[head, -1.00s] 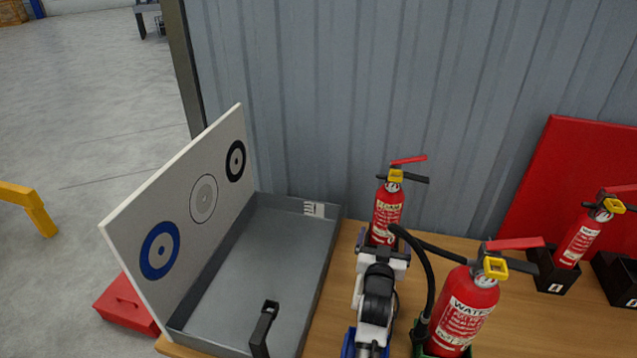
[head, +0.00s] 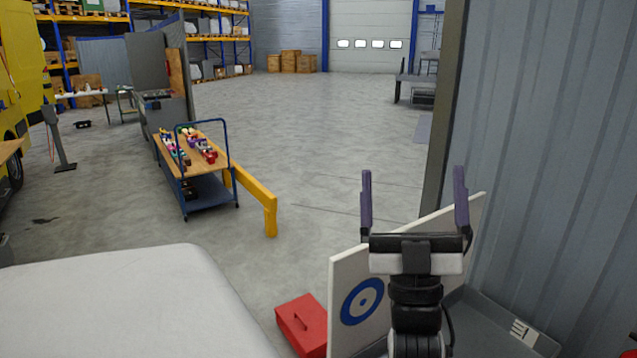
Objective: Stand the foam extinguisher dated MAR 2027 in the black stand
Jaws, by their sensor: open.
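My gripper (head: 412,205) is raised in front of the white target board, its two purple fingers wide apart with nothing between them. Neither the foam extinguisher dated MAR 2027 nor the black stand can be made out now. A sliver of red shows at the right edge, too small to identify.
The target board (head: 343,290) stands in a grey tray (head: 487,318) at the lower right, beside a corrugated wall (head: 545,130). A red case (head: 303,325) lies left of it. A yellow barrier (head: 257,200) and a loaded trolley (head: 187,160) stand beyond. Open floor (head: 310,130) stretches behind.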

